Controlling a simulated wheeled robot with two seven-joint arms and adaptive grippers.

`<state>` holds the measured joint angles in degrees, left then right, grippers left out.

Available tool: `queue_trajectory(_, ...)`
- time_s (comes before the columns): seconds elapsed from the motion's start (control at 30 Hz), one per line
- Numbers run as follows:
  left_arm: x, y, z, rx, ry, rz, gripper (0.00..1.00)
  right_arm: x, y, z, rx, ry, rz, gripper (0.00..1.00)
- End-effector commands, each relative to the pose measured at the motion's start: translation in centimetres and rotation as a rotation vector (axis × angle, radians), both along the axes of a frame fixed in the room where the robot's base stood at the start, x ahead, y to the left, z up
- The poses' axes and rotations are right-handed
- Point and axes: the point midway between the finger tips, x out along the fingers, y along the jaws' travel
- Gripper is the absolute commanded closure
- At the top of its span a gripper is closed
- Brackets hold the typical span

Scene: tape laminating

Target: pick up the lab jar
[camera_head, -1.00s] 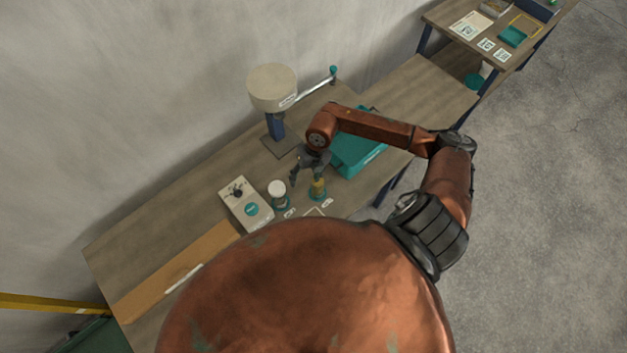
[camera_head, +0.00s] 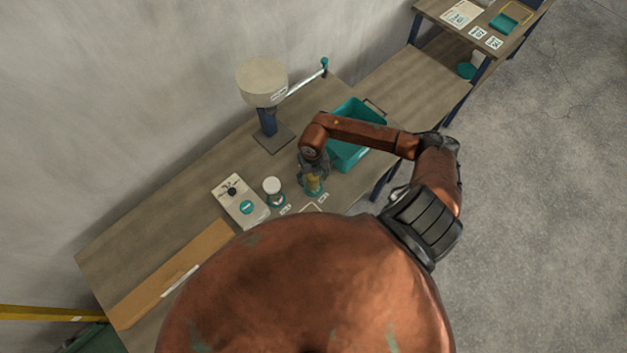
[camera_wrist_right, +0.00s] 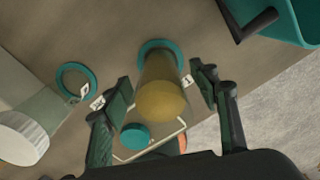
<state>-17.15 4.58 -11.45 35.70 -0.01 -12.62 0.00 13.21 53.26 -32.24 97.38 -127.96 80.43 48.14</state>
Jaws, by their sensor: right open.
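A jar with a yellow-brown top (camera_head: 313,184) stands on the workbench, and in the right wrist view this jar (camera_wrist_right: 161,98) stands in a teal ring between my fingers. I cannot tell which jar is called the lab jar. My right gripper (camera_head: 313,181) is open, with one finger on each side of the yellow-topped jar; in the wrist view the gripper (camera_wrist_right: 160,80) shows gaps. My left gripper is not in view.
A beige box with a dial (camera_head: 240,203) lies left of the jars. A lever press (camera_head: 266,100) stands behind, and a teal bin (camera_head: 345,150) is to the right. In the wrist view a small teal disc (camera_wrist_right: 135,137) lies near the yellow-topped jar.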

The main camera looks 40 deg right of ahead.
Motion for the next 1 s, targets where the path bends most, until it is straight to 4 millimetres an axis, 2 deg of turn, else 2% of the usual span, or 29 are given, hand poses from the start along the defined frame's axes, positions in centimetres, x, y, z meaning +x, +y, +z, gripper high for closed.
queue_trajectory(0.1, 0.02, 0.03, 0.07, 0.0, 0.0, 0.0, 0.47, -0.04, 0.09, -0.71, 0.002, 0.002, 0.001, 0.45)
queue_trajectory(0.33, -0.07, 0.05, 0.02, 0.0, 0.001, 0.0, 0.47, -0.04, 0.08, -0.79, 0.0, 0.001, 0.002, 0.46)
queue_trajectory(1.0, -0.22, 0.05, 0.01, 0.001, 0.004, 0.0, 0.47, -0.03, 0.06, -0.75, 0.001, 0.001, 0.001, 0.92)
